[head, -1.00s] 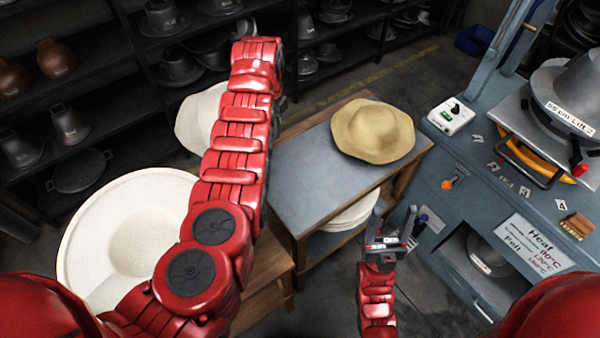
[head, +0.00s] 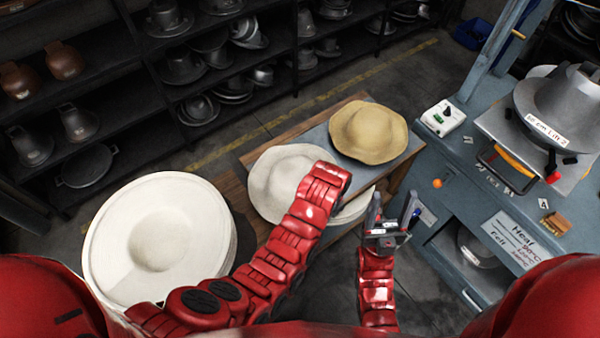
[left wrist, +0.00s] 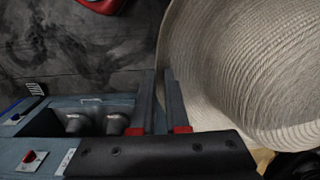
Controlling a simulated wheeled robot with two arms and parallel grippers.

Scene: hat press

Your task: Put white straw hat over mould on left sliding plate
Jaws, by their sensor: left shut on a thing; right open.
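The white straw hat (head: 278,182) is in the head view, over the left end of the side table, and its right side is partly behind my left forearm. In the left wrist view its ribbed brim (left wrist: 235,75) fills the right side. My left gripper (left wrist: 163,98) is shut on the brim edge; the head view hides its fingers. A grey metal mould (head: 572,105) with a label stands on a sliding plate (head: 500,128) at the right; a second plate is not clearly visible. My right gripper (head: 387,230) is open and empty, in front of the side table.
A tan hat (head: 368,132) lies on the side table (head: 318,135). A stack of white hats (head: 110,240) stands at the left. The blue press bench (head: 450,165) carries a white control box (head: 444,118). Shelves of metal moulds line the back; floor lies between.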

